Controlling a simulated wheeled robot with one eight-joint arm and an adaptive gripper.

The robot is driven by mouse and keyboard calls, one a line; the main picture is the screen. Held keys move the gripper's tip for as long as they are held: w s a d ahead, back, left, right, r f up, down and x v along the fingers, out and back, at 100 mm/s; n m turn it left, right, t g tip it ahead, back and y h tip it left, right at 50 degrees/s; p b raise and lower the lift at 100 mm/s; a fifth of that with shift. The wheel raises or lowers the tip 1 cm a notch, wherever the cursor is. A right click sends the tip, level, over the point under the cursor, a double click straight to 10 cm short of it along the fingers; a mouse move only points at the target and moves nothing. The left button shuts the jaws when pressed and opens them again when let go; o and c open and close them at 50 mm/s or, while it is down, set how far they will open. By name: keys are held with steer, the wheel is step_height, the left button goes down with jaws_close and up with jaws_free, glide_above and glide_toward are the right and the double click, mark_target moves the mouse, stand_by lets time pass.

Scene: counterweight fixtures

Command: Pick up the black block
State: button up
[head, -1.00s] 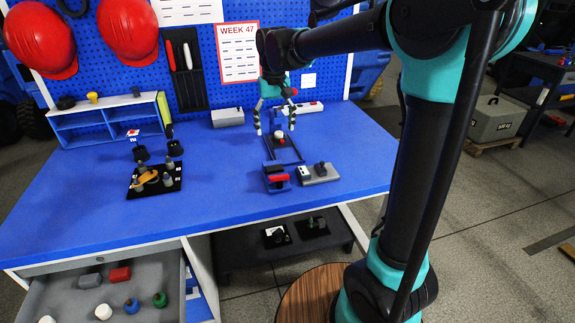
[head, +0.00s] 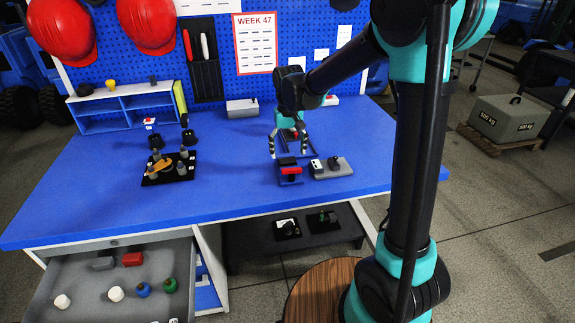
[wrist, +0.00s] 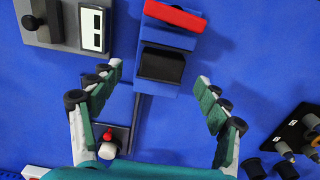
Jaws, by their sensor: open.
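The black block (wrist: 162,65) sits in a blue fixture (wrist: 155,92), beside a red bar (wrist: 175,16). In the head view the black block (head: 287,161) shows at the back of the blue fixture (head: 291,181), just behind the red bar (head: 291,171). My gripper (head: 288,153) is open and empty, above and slightly behind the black block. In the wrist view my gripper's fingers (wrist: 157,74) are spread wide to either side of the fixture, with the block between and just beyond the tips.
A grey unit with a white panel and knob (head: 332,168) stands close right of the fixture. A red-and-white knob (wrist: 108,145) sits near one finger. A black pegged tray (head: 168,170) stands left, with open blue tabletop (head: 230,175) between. An open drawer (head: 85,285) holds several pieces.

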mark_target(287, 161)
steer(key=shift+a+f, duration=0.15)
steer(key=shift+f, duration=2.1)
steer(key=c, duration=1.3)
